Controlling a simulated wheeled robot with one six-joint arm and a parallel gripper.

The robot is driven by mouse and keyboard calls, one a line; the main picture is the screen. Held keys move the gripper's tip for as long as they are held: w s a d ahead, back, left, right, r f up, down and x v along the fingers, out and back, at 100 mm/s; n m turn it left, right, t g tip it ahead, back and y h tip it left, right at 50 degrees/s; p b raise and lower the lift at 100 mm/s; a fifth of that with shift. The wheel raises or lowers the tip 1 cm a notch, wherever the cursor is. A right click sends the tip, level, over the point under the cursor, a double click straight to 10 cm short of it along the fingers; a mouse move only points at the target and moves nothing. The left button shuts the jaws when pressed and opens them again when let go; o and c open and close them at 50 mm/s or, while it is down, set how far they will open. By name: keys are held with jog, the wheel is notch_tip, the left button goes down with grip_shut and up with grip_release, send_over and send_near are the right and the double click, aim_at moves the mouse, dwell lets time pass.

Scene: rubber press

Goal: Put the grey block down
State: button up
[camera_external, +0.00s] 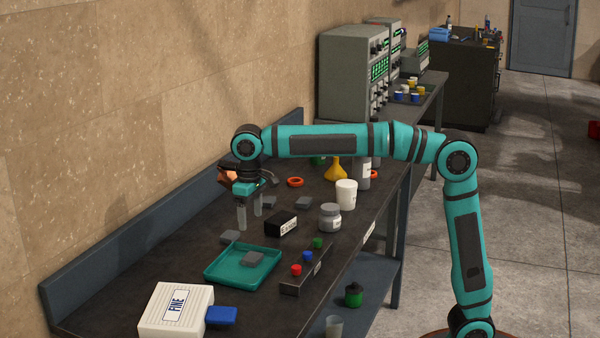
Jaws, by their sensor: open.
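Several flat grey blocks are in view. One grey block (254,259) lies in the teal tray (214,277). Another grey block (230,237) lies on the dark bench behind the tray. Two more grey blocks, one on the left (269,202) and one on the right (303,203), lie farther back. My gripper (250,221) points down, open, with nothing seen between its fingers. It is above the bench, behind the tray and left of a black box with a white label (281,224). Its exact height is hard to tell.
A rack with red, blue and green caps (307,269) stands right of the tray. A grey jar (330,217), white cup (346,194) and yellow funnel (335,170) stand farther back. A white box marked FINE (176,310) is at the near end. A wall borders the bench's left.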

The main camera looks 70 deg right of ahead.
jog(key=s+d+r+t, duration=0.3)
jog(key=s+d+t, duration=0.1)
jog(key=s+d, duration=0.35)
jog(key=s+d+r+t+y, duration=0.1)
jog(key=s+d+r+t, duration=0.2)
jog(key=s+d+t, duration=0.4)
jog(key=s+d+r+t, duration=0.25)
jog(key=s+d, duration=0.35)
jog(key=s, duration=0.3)
jog(key=s+d+t+h, duration=0.1)
jog(key=s+d+t, duration=0.2)
jog(key=s, duration=0.6)
jog(key=shift+s+d+f+t, duration=0.2)
jog(key=shift+s+f+t, duration=0.1)
jog(key=shift+t, duration=0.15)
jog(key=shift+o, duration=0.4)
jog(key=shift+w, duration=0.1)
